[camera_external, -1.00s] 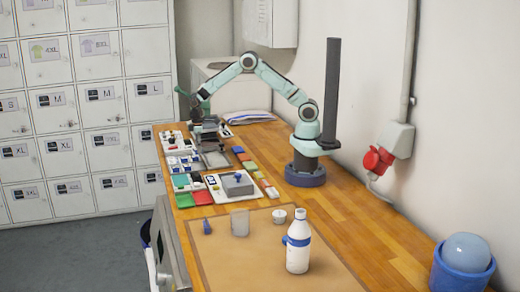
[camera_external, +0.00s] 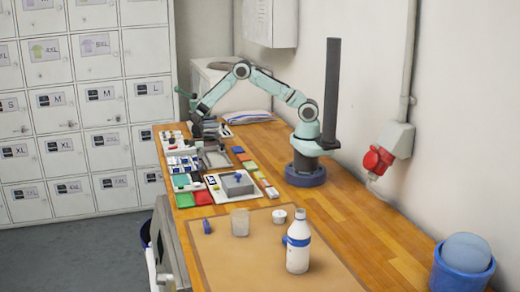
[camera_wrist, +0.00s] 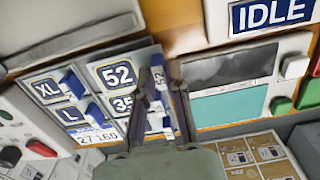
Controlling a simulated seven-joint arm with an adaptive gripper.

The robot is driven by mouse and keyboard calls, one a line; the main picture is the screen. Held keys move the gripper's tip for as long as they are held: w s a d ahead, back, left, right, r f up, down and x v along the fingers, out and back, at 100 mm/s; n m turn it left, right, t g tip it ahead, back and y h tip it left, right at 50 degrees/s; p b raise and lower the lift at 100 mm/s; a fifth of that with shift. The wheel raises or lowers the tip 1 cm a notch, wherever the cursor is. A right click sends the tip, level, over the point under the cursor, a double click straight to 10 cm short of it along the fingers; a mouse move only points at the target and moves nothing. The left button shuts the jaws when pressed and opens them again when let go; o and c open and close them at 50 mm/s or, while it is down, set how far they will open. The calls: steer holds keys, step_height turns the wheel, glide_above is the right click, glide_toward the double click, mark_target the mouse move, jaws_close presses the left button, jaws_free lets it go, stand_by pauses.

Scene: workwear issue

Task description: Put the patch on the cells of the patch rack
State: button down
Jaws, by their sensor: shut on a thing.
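My gripper (camera_external: 203,132) is low over the far left part of the bench. In the wrist view its dark fingers (camera_wrist: 160,92) are close together, shut on the patch (camera_wrist: 158,76), which is mostly hidden between them. The patch rack (camera_wrist: 88,100) lies below and to the left of the fingers in the wrist view. Its cells carry labels such as XL, L, 52 and one partly covered, and several have blue-edged pieces standing at them. The fingers overlap the right-hand cells, so I cannot tell whether the patch touches a cell.
A panel with a grey and teal window (camera_wrist: 230,103) is right of the fingers, below an IDLE sign (camera_wrist: 265,14). The bench's right side is largely clear.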

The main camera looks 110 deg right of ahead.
steer(key=shift+f, duration=0.3)
steer(key=c, duration=1.1)
jaws_free()
steer(key=shift+o, duration=0.2)
